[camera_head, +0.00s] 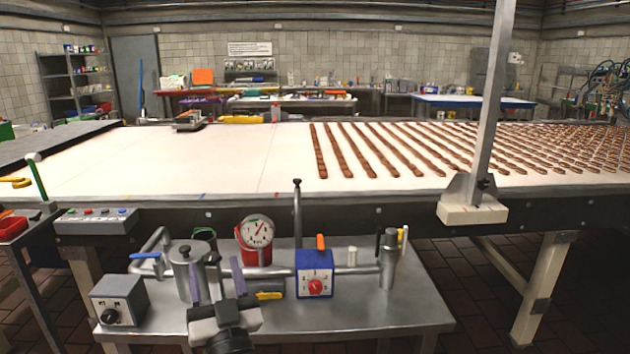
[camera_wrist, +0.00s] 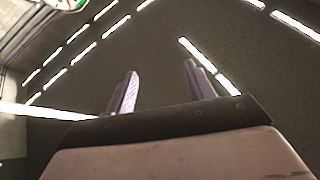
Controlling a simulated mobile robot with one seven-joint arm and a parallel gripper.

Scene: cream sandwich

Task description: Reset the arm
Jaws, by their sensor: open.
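My gripper (camera_head: 215,279) shows at the bottom of the head view, with its two purple-grey fingers pointing up and apart. It is open, and nothing is between the fingers. It stands in front of a metal cart (camera_head: 410,318) that carries pipes and gauges. In the wrist view, the fingers (camera_wrist: 162,85) are spread against a dark ceiling with strip lights, and the gap between them is empty.
Close around the gripper are a metal canister (camera_head: 184,268), a red round gauge (camera_head: 257,232), a blue box with a red knob (camera_head: 314,275) and a grey knob box (camera_head: 120,300). Behind them runs a white conveyor (camera_head: 230,165) with rows of brown pieces (camera_head: 350,150). A slanted post (camera_head: 490,90) rises at right.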

